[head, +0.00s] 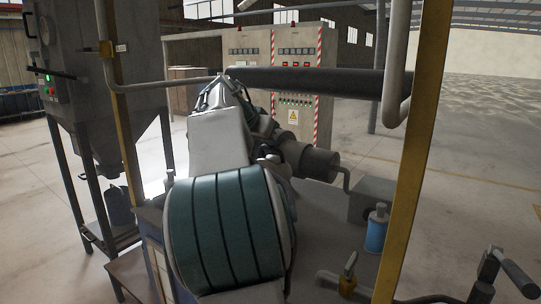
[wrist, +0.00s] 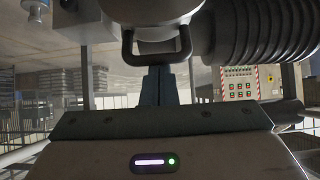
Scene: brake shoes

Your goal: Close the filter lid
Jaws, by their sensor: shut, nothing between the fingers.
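In the head view my teal and grey arm covers the middle and hides my gripper, and I cannot make out the lid there.
A ribbed hose (wrist: 262,30) runs beside the handle in the wrist view. In the head view, a yellow post (head: 415,150) stands at right, with a blue canister (head: 376,232) nearby. A grey machine (head: 85,60) stands at left; a control cabinet (head: 296,75) stands behind.

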